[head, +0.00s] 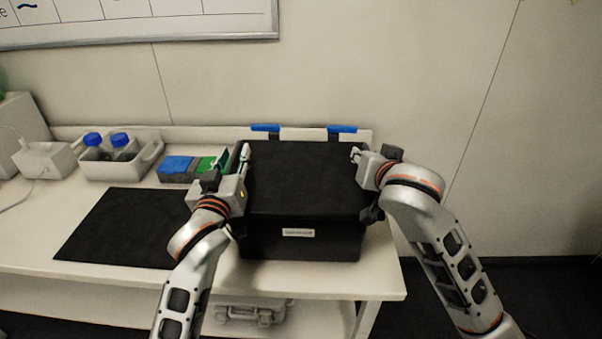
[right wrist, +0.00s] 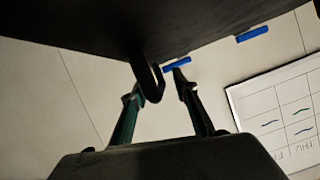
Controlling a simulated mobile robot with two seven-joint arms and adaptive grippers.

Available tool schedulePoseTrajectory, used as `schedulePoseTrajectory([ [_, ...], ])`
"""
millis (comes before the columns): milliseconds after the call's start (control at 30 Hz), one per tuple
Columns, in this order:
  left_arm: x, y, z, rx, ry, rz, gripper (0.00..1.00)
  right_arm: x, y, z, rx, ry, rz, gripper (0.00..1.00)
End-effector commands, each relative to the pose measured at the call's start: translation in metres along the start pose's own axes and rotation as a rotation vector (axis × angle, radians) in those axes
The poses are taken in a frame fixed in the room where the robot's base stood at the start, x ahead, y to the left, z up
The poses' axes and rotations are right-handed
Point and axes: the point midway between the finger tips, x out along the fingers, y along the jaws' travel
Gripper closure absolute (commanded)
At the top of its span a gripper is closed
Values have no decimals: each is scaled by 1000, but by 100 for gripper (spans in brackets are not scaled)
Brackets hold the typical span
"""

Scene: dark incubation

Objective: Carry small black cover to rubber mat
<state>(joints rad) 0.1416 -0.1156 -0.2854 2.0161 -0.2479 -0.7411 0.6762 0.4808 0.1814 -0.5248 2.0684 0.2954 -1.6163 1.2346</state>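The small black cover (head: 308,182) sits on top of a black box (head: 262,241) that has a white label on its front. My left gripper (head: 244,152) is at the cover's left edge; whether its fingers are closed is unclear. My right gripper (head: 356,154) is at the right edge. In the right wrist view, the cover's dark underside (right wrist: 90,22) fills the top, and a black handle loop (right wrist: 150,78) hangs between the right gripper's spread fingers (right wrist: 158,88), with a gap at the right finger. The black rubber mat (head: 125,228) lies flat and bare left of the box.
Behind the mat stand a white caddy (head: 146,160) with blue-capped bottles, a blue box (head: 174,164) and a green box (head: 204,165). Blue-ended clips (head: 265,128) show behind the cover. A case (head: 250,313) is under the white bench (head: 385,280). The wall is close behind.

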Motion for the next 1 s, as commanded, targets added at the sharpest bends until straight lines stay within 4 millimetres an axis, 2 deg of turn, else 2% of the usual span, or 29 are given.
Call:
schedulePoseTrajectory([
  [100,0,0,0,0,0,0,74,0,0,0,0,0,0,74],
  [200,0,0,0,0,0,0,100,0,0,0,0,0,0,100],
  [667,0,1,-3,0,2,1,100,-1,0,-2,0,2,0,100],
  [1000,0,5,-27,0,7,2,100,-10,-5,-24,0,7,-1,100],
])
